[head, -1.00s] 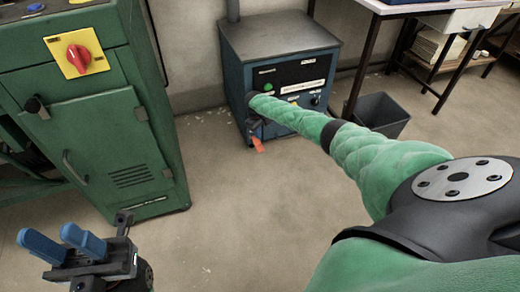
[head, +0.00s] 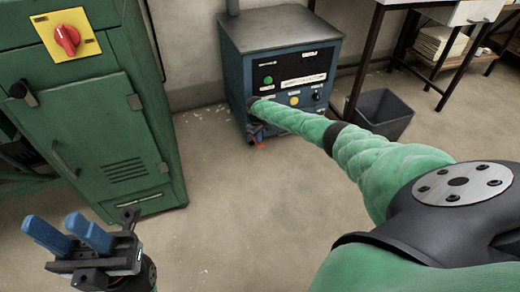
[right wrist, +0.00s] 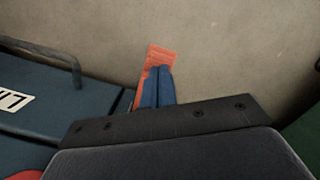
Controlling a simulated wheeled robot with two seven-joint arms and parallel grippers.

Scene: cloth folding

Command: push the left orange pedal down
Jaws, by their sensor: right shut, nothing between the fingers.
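An orange pedal (right wrist: 155,53) shows in the right wrist view beside the blue machine. In the head view only a small orange-red bit (head: 260,146) shows at the machine's lower front left. My right gripper (right wrist: 158,72) has its blue fingers together over the pedal, covering part of it; I cannot tell whether they touch it. In the head view my right arm hides much of that area. My left gripper (head: 54,223) is open and empty at the lower left, its blue fingers apart, away from the pedal.
The blue machine (head: 282,32) has buttons on its front. A green cabinet (head: 85,105) with a red switch (head: 67,39) stands at the left. A dark bin (head: 384,112) and a table with shelves are at the right. The floor (head: 235,220) between is clear.

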